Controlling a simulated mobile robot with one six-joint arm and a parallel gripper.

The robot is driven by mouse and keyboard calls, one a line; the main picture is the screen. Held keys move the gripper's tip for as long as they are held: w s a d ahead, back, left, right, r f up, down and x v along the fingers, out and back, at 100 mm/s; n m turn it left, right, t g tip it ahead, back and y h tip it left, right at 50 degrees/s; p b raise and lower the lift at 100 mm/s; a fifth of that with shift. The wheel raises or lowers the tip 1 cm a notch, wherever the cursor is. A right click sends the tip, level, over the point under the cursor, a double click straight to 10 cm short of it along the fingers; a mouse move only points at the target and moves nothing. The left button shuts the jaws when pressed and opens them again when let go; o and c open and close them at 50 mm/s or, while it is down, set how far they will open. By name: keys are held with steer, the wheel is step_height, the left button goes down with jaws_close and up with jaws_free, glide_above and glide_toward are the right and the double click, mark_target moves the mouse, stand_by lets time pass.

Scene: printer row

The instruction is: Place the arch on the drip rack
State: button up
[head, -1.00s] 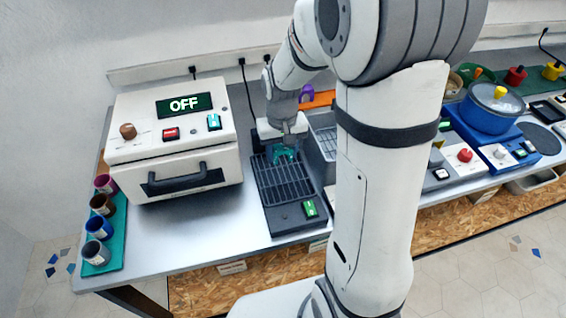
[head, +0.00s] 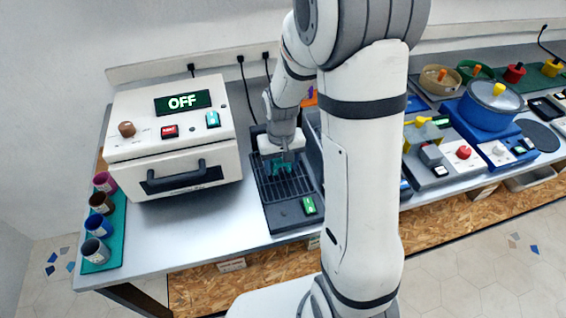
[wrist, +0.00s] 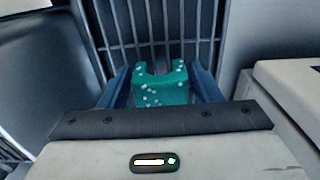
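The arch (head: 278,166) is a teal block with white speckles and a notch. In the wrist view the arch (wrist: 160,91) sits between the two blue fingers of my gripper (wrist: 161,84), which look closed against its sides. In the head view my gripper (head: 279,158) points down over the back half of the drip rack (head: 285,188), a dark tray with parallel bars. The rack's bars also show beyond the arch in the wrist view (wrist: 110,22). I cannot tell whether the arch touches the bars.
A white oven-like box (head: 172,140) with an OFF display stands left of the rack. Several cups (head: 97,228) stand on a green strip at the left edge. A blue pot (head: 490,108) and other units are at the right. Bare tabletop (head: 215,225) lies front left of the rack.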

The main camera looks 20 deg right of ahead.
steer(key=shift+o, duration=1.1)
step_height(320, 180, up, 12)
steer(key=s+r+t, duration=0.1)
steer(key=s+r, duration=0.2)
steer(key=s, duration=0.4)
steer(key=s+r+t, duration=0.2)
steer(key=s, duration=0.6)
steer(key=shift+s+d+r, duration=0.25)
steer(key=shift+d+r, duration=0.15)
